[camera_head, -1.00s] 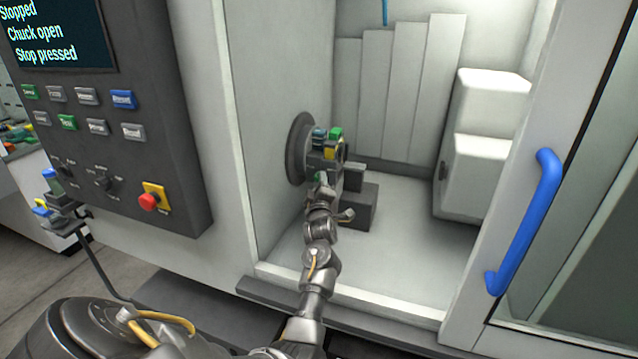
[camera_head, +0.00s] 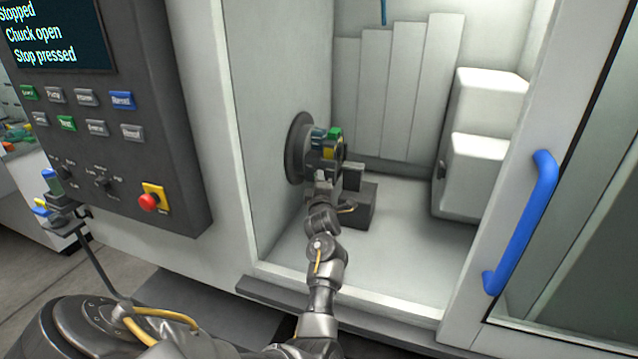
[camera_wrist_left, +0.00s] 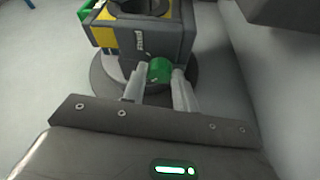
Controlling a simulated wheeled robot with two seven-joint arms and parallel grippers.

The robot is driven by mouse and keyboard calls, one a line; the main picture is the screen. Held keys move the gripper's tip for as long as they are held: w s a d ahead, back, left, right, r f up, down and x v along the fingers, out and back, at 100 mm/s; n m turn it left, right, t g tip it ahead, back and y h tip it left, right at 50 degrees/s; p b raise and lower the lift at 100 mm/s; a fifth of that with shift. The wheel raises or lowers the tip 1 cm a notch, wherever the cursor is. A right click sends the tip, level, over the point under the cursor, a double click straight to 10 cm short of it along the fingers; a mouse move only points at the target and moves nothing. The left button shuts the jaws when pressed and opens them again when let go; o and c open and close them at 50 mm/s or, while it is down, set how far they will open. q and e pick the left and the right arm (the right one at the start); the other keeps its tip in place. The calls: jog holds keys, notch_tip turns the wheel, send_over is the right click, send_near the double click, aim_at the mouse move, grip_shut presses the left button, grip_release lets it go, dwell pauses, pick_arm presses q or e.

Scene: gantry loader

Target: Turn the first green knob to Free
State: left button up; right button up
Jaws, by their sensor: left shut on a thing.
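A green knob (camera_wrist_left: 159,71) sits on the side of a dark grey block (camera_wrist_left: 150,42) with yellow panels, in the left wrist view. My left gripper (camera_wrist_left: 160,80) is shut on this knob, one pale finger on each side of it. A label stands on the block just above the knob, too small to read. In the head view the block (camera_head: 325,148) is in front of the round chuck (camera_head: 298,147) inside the machine, and my left gripper (camera_head: 322,180) is below it. The gripped knob is hidden there. Another green part (camera_head: 335,133) shows on top. My right gripper is not in view.
A control panel (camera_head: 180,120) with a screen reading "Stopped, Chuck open, Stop pressed" stands at left. A door with a blue handle (camera_head: 522,225) is at right. A white housing (camera_head: 480,175) stands inside. The chamber floor (camera_head: 405,230) is partly clear.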

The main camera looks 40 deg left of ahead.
pick_arm(q)
jog(key=o, duration=1)
jog(key=shift+c, duration=0.2)
